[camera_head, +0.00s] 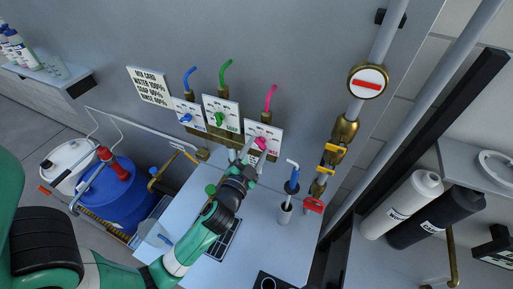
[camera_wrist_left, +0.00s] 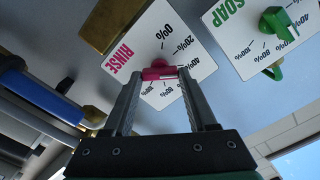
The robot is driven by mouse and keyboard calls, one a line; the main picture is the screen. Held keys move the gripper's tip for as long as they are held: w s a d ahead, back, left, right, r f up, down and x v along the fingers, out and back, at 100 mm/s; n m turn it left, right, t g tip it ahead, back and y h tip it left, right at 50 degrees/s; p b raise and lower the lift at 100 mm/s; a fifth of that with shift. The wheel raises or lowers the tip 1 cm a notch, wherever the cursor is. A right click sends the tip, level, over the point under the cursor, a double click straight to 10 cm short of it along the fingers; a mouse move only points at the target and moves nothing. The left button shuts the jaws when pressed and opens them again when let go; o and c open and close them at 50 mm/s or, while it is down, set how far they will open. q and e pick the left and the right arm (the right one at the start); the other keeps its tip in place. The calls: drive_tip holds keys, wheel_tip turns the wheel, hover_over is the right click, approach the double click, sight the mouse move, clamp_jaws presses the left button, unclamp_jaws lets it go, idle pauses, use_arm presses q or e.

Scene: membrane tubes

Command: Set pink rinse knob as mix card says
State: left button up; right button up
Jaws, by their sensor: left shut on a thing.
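The pink rinse knob (camera_wrist_left: 155,73) sits on the white RINSE plate (camera_wrist_left: 150,35), whose dial runs from 0% through 20% and 40% to 100%. My left gripper (camera_head: 251,152) is at this plate, with its fingers on either side of the knob and shut on it. In the left wrist view the knob's bar lies across between the fingertips; which mark it points at I cannot tell. The mix card (camera_head: 150,86) hangs on the wall at upper left, listing water, soap and rinse percentages; its small figures are hard to read surely. My right gripper is not in view.
The SOAP plate (camera_head: 221,107) with its green knob (camera_head: 219,118) and a plate with a blue knob (camera_head: 186,118) are close to the left. A cup with a blue-topped tube (camera_head: 285,212) and brass pipework (camera_head: 343,130) stand to the right.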

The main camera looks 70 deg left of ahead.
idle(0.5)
use_arm(q)
drive_tip(key=o, duration=1.4)
drive_tip(key=shift+c, duration=0.2)
drive_tip(key=shift+d, duration=0.1)
drive_tip(key=b+v, duration=0.3)
drive_tip(key=v, duration=0.8)
drive_tip(key=shift+s+b, duration=0.25)
drive_tip(key=shift+b, duration=0.1)
drive_tip(key=shift+d, duration=0.1)
